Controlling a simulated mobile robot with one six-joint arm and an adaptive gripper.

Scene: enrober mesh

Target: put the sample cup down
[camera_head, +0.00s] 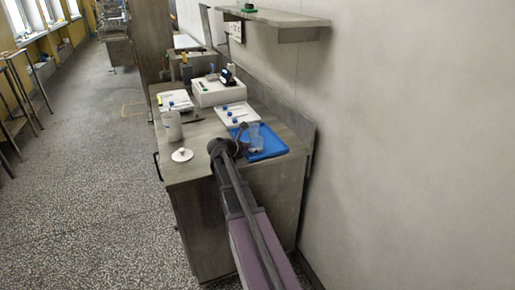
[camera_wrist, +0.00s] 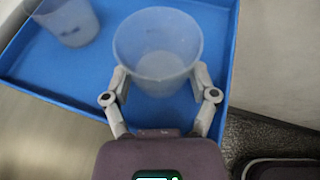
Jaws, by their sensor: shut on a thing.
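A clear sample cup (camera_wrist: 158,62) stands out in the middle of the wrist view, mouth toward the camera. My gripper (camera_wrist: 160,78) is shut on it, one finger on each side of its wall. The cup is over the blue tray (camera_wrist: 35,72); I cannot tell whether its base touches the tray floor. A second clear cup (camera_wrist: 70,22) is in the tray at the upper left. In the head view my gripper (camera_head: 241,145) is at the left side of the blue tray (camera_head: 270,150), and small clear cups show there.
A wall rises close on the right, with a shelf (camera_head: 275,17) above.

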